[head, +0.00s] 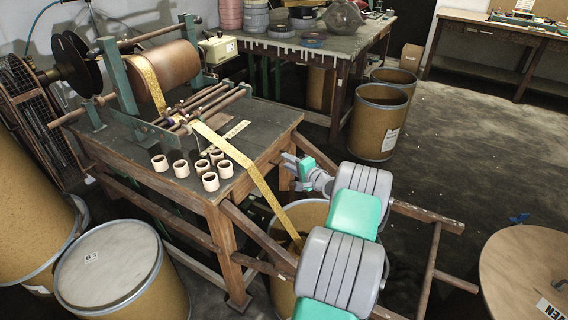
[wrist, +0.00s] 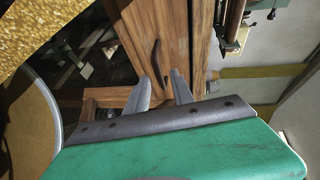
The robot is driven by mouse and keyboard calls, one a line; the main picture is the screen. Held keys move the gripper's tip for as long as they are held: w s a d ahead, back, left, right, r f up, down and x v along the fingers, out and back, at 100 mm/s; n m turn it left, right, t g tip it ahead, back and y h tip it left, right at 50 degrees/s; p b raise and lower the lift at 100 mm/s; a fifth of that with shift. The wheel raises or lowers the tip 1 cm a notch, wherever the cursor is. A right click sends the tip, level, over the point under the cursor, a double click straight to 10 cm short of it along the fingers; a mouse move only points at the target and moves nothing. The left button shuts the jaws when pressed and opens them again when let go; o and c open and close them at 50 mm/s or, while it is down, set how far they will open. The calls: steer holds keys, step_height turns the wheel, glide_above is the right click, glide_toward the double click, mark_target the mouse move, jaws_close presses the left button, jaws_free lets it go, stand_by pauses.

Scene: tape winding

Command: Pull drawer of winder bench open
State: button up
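The winder bench (head: 120,165) has a dark top and wooden legs, and stands at left centre in the head view. My gripper (head: 289,170) is at the bench's right end. In the wrist view, a brown wooden drawer front (wrist: 185,35) carries a dark curved handle (wrist: 156,55). My gripper's two grey fingers (wrist: 162,82) are apart and point at this front, with the handle's lower end between or just beyond their tips. I cannot tell whether they touch it. The drawer front is not clear in the head view, and I cannot tell whether it stands out from the bench.
Yellow patterned tape (head: 248,177) hangs from the bench into a drum (head: 305,217) beside my arm. Several small cups (head: 210,181) stand on the bench top. A wooden rail frame (head: 432,262) lies beyond my arm. Open dark floor (head: 470,150) extends to the right.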

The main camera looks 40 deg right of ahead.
steer(key=shift+w+f, duration=0.1)
steer(key=shift+w, duration=0.4)
steer(key=shift+a, duration=0.1)
jaws_close()
stand_by(0.9)
